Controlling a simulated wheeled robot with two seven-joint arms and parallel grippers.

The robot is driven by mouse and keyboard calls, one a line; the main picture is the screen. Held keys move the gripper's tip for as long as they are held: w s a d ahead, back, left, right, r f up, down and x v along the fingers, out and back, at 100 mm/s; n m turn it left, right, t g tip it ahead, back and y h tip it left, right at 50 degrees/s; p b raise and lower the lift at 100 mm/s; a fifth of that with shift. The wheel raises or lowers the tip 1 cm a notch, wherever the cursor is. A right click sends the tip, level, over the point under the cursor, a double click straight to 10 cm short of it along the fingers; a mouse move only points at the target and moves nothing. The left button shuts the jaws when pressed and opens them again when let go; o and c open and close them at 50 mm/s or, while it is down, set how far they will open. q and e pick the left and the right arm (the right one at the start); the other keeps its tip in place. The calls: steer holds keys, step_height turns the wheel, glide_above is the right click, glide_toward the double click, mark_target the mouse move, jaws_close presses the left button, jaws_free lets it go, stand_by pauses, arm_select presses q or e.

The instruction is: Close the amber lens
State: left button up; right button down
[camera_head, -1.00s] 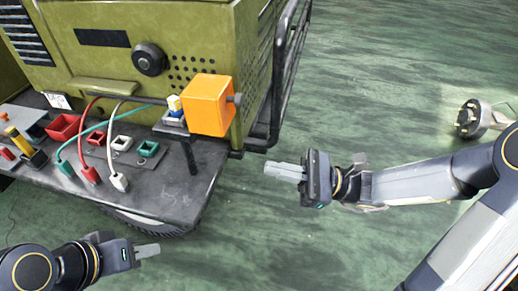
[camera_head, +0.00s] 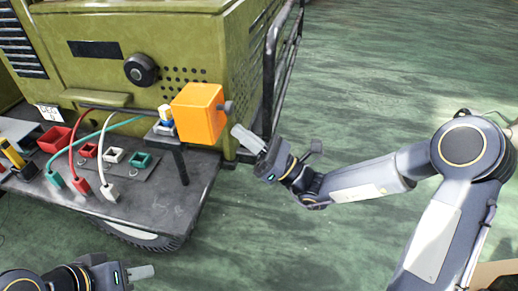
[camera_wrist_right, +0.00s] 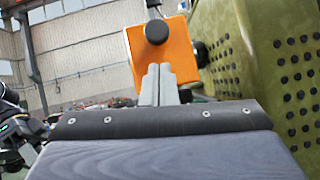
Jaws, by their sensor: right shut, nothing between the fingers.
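The amber lens is an orange box-shaped cover (camera_head: 198,113) with a dark knob (camera_head: 229,107) on its right side. It stands beside a small yellow, white and blue lamp piece (camera_head: 166,116) at the shelf's right end. The lamp piece shows uncovered to its left. My right gripper (camera_head: 241,134) is shut and empty, just right of and below the cover, pointing up at it. In the right wrist view the fingertips (camera_wrist_right: 158,84) lie in front of the orange cover (camera_wrist_right: 168,48), below its knob (camera_wrist_right: 157,31); contact is not clear. My left gripper (camera_head: 145,272) looks shut and empty, low at the left.
The green machine body (camera_head: 170,50) stands behind the cover, with a black rail (camera_head: 270,85) on its right. The dark shelf (camera_head: 150,195) holds red, white and teal plugs with cables and sockets. The green floor at right is open.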

steer(key=shift+w+a+r, duration=0.15)
steer(key=shift+w+r, duration=0.05)
steer(key=shift+r, duration=0.9)
